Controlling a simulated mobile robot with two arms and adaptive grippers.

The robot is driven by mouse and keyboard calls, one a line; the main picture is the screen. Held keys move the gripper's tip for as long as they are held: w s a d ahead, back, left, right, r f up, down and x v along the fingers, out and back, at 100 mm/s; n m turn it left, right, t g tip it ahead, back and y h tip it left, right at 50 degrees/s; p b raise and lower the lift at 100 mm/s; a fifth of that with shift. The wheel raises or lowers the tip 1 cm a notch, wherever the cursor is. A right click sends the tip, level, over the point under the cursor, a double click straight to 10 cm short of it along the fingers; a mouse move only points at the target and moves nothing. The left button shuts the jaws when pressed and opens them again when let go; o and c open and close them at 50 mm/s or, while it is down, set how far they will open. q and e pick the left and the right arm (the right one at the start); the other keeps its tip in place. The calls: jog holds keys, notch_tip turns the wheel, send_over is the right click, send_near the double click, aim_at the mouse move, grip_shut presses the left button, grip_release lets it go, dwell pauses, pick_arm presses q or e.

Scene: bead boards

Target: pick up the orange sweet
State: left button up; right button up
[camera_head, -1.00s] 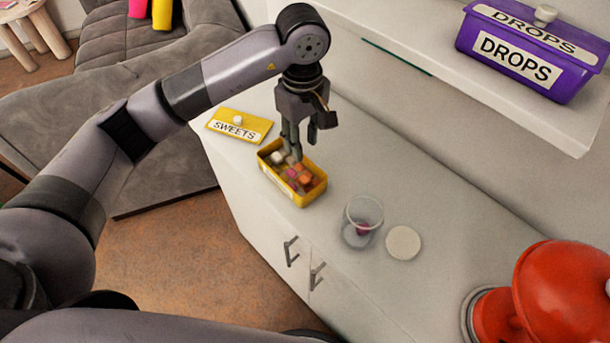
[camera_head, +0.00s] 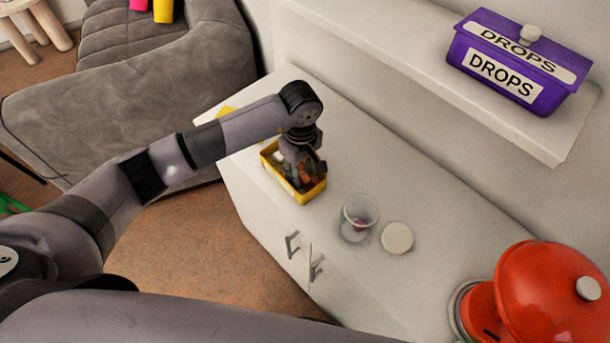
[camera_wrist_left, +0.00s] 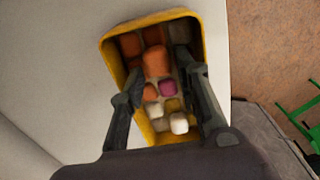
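The yellow sweets box (camera_head: 313,196) stands open on the white cabinet; its rim also shows in the left wrist view (camera_wrist_left: 110,50). It holds several orange, brown, white and yellowish sweets and a magenta one (camera_wrist_left: 168,88). A bright orange sweet (camera_wrist_left: 156,62) lies in the upper part of the box in the wrist view, with another orange sweet (camera_wrist_left: 150,93) below it. My left gripper (camera_head: 304,184) reaches down into the box. In the wrist view its fingers (camera_wrist_left: 159,64) are apart, one on each side of the bright orange sweet. My right gripper is not in view.
A clear cup (camera_head: 359,217) with something reddish inside and a round white lid (camera_head: 397,238) stand right of the box. A red pot-like object (camera_head: 550,290) is at the lower right. A purple DROPS box (camera_head: 510,70) sits on the shelf above. The yellow lid (camera_head: 226,111) is mostly hidden behind my arm.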

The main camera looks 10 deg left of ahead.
pick_arm(q)
jog(key=shift+c, duration=0.4)
jog(key=c, duration=0.4)
jog(key=shift+c, duration=0.2)
jog(key=shift+r, duration=0.15)
